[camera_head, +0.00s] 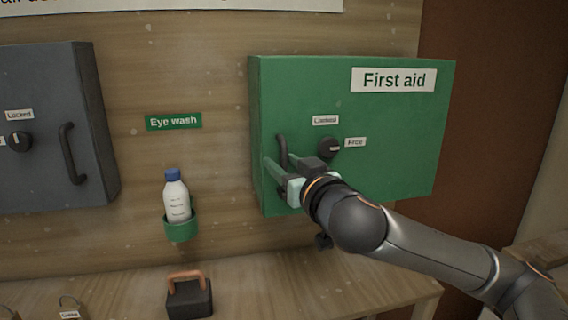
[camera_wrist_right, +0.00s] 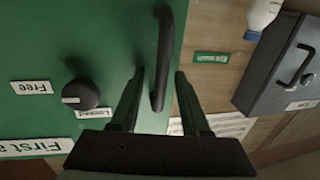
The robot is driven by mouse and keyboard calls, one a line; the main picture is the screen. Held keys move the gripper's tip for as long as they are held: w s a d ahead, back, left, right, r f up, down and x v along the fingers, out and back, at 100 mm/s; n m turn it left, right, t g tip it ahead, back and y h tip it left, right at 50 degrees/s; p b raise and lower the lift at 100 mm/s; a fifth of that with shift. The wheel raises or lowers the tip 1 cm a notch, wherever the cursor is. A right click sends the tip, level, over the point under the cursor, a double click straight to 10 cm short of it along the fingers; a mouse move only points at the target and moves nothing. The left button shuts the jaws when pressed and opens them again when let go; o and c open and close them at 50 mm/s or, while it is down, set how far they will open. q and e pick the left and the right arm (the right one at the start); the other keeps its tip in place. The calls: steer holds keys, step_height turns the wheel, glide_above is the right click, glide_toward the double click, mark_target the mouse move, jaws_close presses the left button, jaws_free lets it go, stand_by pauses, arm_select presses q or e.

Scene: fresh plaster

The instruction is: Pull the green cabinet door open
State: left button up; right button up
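The green cabinet (camera_head: 400,120), labelled "First aid", hangs on the wall with its door looking shut. Its dark upright handle (camera_head: 282,152) is near the door's left edge; it also shows in the wrist view (camera_wrist_right: 163,45). The dark knob (camera_head: 329,147) has its white mark turned toward the "Free" label. My right gripper (camera_head: 278,166) is at the handle. In the wrist view its two fingers are apart, one on each side of the handle's end, with gaps showing on both sides. My left gripper is not in view.
A grey cabinet (camera_head: 50,110) hangs at the left. Between the cabinets, a white bottle with a blue cap (camera_head: 175,195) stands in a green holder (camera_head: 181,230). A dark block with an orange handle (camera_head: 189,298) and padlocks (camera_head: 70,307) are on the wooden bench (camera_head: 330,285) below.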

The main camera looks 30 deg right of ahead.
jaws_close()
stand_by(1.2)
